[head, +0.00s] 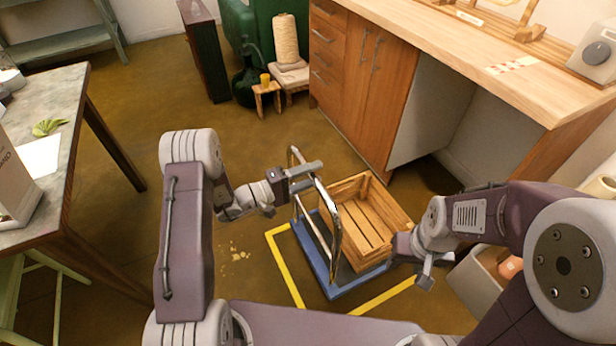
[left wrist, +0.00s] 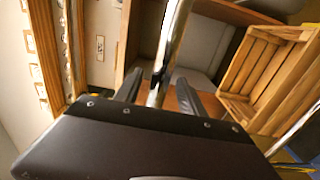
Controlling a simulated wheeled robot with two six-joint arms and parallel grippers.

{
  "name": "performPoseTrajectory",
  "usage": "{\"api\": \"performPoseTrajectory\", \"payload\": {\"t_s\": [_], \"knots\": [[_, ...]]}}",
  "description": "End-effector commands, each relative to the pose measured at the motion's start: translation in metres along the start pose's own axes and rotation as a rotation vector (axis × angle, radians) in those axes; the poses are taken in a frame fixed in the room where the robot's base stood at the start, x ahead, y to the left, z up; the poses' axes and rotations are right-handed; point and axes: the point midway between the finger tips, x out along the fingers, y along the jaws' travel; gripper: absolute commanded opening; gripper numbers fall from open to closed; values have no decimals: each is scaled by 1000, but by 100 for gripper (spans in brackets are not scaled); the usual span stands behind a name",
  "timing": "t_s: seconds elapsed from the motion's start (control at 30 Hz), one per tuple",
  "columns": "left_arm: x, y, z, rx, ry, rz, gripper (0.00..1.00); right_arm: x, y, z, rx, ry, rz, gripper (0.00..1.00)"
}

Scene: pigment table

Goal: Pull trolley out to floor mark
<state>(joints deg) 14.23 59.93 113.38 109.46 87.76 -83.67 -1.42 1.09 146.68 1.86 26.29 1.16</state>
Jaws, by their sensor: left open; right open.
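The trolley has a blue base (head: 345,290), a chrome push handle (head: 332,215) and a slatted wooden crate (head: 372,215) on top. Its base stands within the visible lines of the yellow floor mark (head: 284,268); part of the mark is hidden behind the trolley and my arms. My left gripper (head: 308,178) is open at the top of the handle. In the left wrist view the chrome handle (left wrist: 174,35) passes between the open fingers of my left gripper (left wrist: 158,90). My right gripper (head: 425,276) is open and empty beside the crate's near right side.
A wooden cabinet with a worktop (head: 440,40) stands behind and right of the trolley. A grey-topped table (head: 60,95) is at the left. A small stool (head: 266,98) and a green bottle (head: 244,85) stand at the back. A pale bin (head: 478,285) is at the lower right.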

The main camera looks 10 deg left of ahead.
Motion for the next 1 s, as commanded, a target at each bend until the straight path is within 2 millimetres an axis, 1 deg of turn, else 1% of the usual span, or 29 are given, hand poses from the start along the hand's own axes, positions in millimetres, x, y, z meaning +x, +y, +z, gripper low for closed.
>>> {"api": "performPoseTrajectory", "payload": {"t_s": [0.17, 0.2, 0.27, 0.3, 0.37, 1.0], "knots": [[0, 0, 0, 0, 0, 0, 47, 0, 0, 0, 0, 0, 0, 47], [0, 0, 0, 0, 0, 0, 44, 0, 0, 0, 0, 0, 0, 47], [0, 0, 0, 0, 0, 0, 28, 0, 0, 0, 0, 0, 0, 47], [0, 0, 0, 0, 0, 0, 17, 0, 0, 0, 0, 0, 0, 47], [0, 0, 0, 0, 0, -1, 0, 0, 0, 0, 0, 0, 0, 47], [0, -1, 0, -1, -1, -4, 0, 0, 0, 0, 0, 0, 0, 47]]}}
